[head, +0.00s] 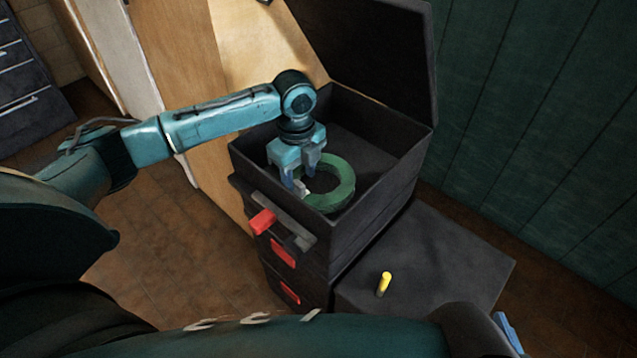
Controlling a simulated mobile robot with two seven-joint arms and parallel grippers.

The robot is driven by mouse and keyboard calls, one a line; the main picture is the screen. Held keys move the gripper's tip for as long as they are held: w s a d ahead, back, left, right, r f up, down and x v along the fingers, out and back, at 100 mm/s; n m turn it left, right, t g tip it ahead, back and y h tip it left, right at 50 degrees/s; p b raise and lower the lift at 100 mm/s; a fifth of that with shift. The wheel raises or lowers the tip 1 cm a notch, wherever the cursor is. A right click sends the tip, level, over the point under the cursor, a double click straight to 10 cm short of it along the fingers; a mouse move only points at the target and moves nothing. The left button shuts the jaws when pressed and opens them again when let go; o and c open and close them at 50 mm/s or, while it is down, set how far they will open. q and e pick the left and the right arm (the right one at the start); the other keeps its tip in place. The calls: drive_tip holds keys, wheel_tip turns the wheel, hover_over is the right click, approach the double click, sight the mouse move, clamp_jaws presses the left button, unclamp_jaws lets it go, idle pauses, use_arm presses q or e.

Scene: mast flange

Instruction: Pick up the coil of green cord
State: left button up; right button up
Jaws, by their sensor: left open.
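The coil of green cord (343,191) is a green ring lying inside the open black box (398,165), near its front wall. My left gripper (297,187) points down into the box over the left side of the coil. Its fingers are apart, and one fingertip overlaps the coil's left part in the picture. I cannot tell whether they touch the coil. A small pale piece shows between the fingers and the coil.
The box's lid (375,45) stands open at the back. Red latches (262,221) are on the front. A lower dark box (440,260) at the right bears a yellow cylinder (384,284). A wooden panel (180,60) stands behind my left arm; a green wall (540,120) is at right.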

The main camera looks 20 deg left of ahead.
sight(300, 182)
use_arm(q)
wheel_tip(300, 182, down, 4)
drive_tip(key=shift+f+b, duration=0.2)
drive_tip(key=shift+b, duration=0.55)
drive_tip(key=shift+f, duration=0.45)
clamp_jaws()
use_arm(e)
drive_tip(key=shift+w+a+f+n, duration=0.15)
drive_tip(key=shift+a+f, duration=0.05)
drive_tip(key=shift+f, duration=0.25)
drive_tip(key=shift+w+a+f+n, duration=0.1)
drive_tip(key=shift+a+f+n, duration=0.05)
drive_tip(key=shift+f, duration=0.3)
